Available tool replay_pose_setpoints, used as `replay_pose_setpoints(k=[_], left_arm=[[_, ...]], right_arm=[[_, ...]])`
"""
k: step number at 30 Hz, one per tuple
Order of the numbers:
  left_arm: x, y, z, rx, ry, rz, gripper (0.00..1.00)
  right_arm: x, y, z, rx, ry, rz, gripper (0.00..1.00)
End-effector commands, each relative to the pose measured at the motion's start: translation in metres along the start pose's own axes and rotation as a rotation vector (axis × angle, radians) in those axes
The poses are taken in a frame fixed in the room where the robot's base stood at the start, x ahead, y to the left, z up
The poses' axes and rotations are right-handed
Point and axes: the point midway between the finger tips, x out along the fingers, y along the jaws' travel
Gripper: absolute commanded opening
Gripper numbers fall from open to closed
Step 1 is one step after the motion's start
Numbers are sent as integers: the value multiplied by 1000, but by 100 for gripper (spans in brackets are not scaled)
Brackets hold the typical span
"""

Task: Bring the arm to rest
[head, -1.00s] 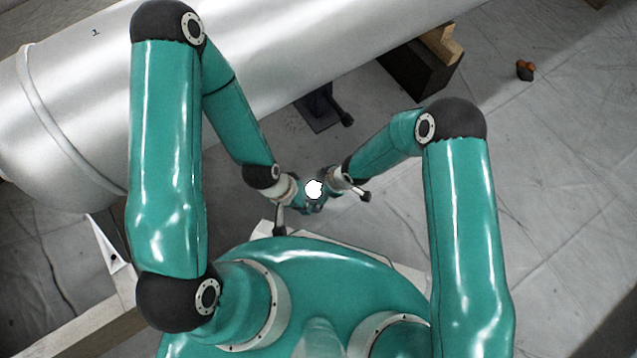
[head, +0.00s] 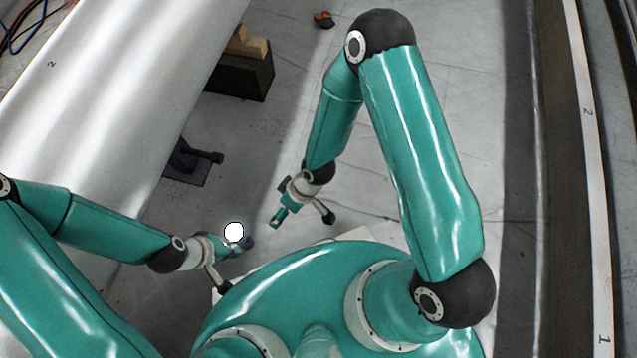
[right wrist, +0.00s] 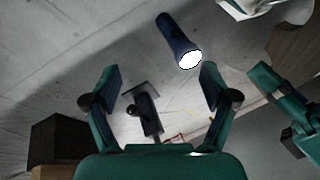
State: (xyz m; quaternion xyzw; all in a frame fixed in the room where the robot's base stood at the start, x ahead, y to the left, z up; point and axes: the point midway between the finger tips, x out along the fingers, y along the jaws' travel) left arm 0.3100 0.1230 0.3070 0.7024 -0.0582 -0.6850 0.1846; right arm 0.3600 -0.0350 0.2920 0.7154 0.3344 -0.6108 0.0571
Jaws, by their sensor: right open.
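My right gripper (head: 279,216) is open and empty over the grey floor in the head view. In the right wrist view its two teal fingers (right wrist: 158,76) stand wide apart with floor between. A dark blue flashlight (right wrist: 176,32) with a bright white lens shows beyond the fingertips there. In the head view the flashlight's lens (head: 234,232) faces up, close against my left gripper (head: 236,248), and most of its body is hidden. I cannot tell whether the left gripper holds it. Part of my other arm shows at the right of the wrist view.
A large silver pipe (head: 90,120) lies at the left. A dark block (head: 238,78) with wood on top and a dark stand (head: 188,162) are on the floor beside it. A small orange-brown object (head: 324,19) lies far back. Floor right of the right arm is open up to a rail.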

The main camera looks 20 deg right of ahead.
Motion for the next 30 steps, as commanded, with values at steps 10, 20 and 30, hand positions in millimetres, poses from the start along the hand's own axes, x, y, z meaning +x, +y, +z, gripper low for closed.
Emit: replay_pose_setpoints(k=[10, 20, 30], left_arm=[[0, 0, 0, 0, 0, 0, 0], [-8, 3, 0, 0, 0, 0, 0], [-90, 32, 0, 0, 0, 0, 0]], right_arm=[[-52, 36, 83, 761, 9, 86, 84], [-59, 33, 79, 752, 8, 85, 84], [-138, 4, 57, 749, 9, 84, 84]])
